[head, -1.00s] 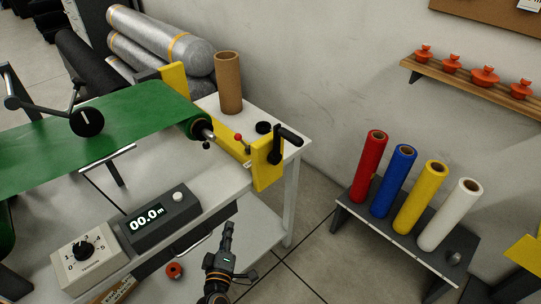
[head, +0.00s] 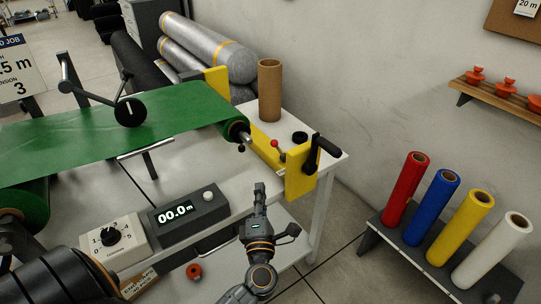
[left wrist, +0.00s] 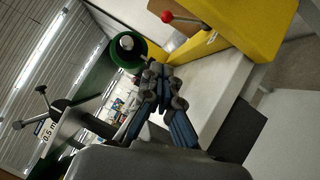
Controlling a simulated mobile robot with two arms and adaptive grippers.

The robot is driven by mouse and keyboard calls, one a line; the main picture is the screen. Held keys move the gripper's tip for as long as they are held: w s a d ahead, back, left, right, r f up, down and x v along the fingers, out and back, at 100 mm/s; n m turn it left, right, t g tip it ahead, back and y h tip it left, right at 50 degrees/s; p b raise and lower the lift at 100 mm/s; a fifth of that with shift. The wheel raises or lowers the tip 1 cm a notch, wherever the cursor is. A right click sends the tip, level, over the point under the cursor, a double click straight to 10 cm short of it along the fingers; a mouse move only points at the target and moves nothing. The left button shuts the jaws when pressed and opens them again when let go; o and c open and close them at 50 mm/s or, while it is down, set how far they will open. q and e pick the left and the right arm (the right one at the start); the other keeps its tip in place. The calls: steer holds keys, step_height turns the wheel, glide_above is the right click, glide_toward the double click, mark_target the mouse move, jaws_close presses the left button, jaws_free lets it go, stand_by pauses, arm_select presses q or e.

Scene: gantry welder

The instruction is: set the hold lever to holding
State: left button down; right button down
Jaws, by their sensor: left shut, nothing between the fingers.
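A lever with a red ball knob (head: 273,143) stands on the yellow bracket (head: 301,182) at the right end of the winding table; I take it as the hold lever. In the left wrist view the red knob (left wrist: 167,17) is at the top, on a thin rod against the yellow bracket (left wrist: 245,30). I cannot tell its setting from any marking. My left gripper (head: 259,188) is shut and empty, in front of the bracket and apart from the lever. Its fingers (left wrist: 160,72) show in the left wrist view, below the knob. My right gripper is out of view.
A black crank handle (head: 326,146) sits on the bracket, right of the knob. The green roll's end (head: 238,131) is to the left, a cardboard tube (head: 270,90) behind. The counter box (head: 188,211) stands left of my gripper. A rack with coloured rolls (head: 385,233) is at right.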

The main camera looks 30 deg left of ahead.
mark_target(278, 150)
arm_select(q)
steer(key=w+d+p+x, duration=0.1)
steer(key=d+p+x, duration=0.1)
steer(key=x, duration=1)
steer(key=shift+w+d+r, duration=0.15)
steer(key=shift+w+r, duration=0.15)
steer(key=shift+r, duration=0.05)
steer(key=w+r+m+p, duration=0.1)
steer(key=p, duration=0.4)
steer(key=w+d+r+m+g+h+p, duration=0.1)
steer(key=p, duration=0.3)
steer(key=shift+w+d+r+m+p, duration=0.1)
steer(key=shift+w+r+m+p, duration=0.1)
steer(key=shift+w+m+p, duration=0.2)
steer(key=shift+s, duration=0.15)
